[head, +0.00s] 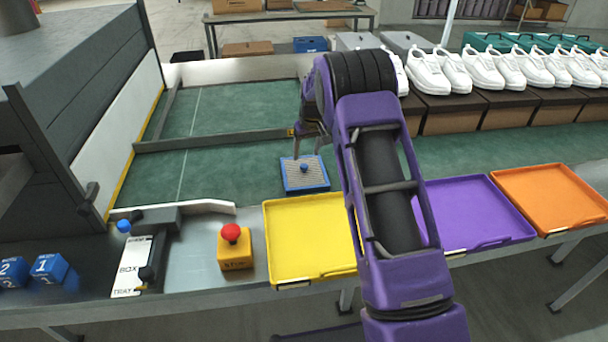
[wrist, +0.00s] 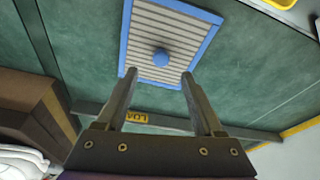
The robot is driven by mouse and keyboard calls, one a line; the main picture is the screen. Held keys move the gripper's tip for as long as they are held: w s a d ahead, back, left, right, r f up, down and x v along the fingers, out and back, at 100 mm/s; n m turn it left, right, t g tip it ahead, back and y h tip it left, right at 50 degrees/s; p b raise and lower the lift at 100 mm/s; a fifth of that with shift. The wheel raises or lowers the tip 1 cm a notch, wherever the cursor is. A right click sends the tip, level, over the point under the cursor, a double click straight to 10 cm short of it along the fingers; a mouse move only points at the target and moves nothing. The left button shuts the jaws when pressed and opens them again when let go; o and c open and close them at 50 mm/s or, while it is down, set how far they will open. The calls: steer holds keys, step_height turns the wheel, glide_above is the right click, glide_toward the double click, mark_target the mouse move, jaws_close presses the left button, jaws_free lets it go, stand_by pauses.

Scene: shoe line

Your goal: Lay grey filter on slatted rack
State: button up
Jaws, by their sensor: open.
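The grey filter (head: 296,178) is a striped grey panel in a blue frame with a round blue knob on top. It lies flat on the green belt, and shows large in the wrist view (wrist: 168,30). My gripper (head: 308,151) is open, with its fingers pointing down above the filter. In the wrist view my gripper (wrist: 160,75) has its two fingertips apart at the near edge of the filter, with the knob in line with the gap. Nothing is between the fingers. I cannot pick out a slatted rack in either view.
Yellow (head: 300,240), purple (head: 478,212) and orange (head: 553,197) trays line the front edge. A red stop button (head: 231,233) stands left of the yellow tray. White shoes (head: 482,72) on boxes stand behind right. A low bar (head: 215,140) crosses the green belt (head: 225,170), otherwise largely clear at left.

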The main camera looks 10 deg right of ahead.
mark_target(304, 165)
steer(key=shift+s+x, duration=0.2)
steer(key=shift+x, duration=2.7)
jaws_close()
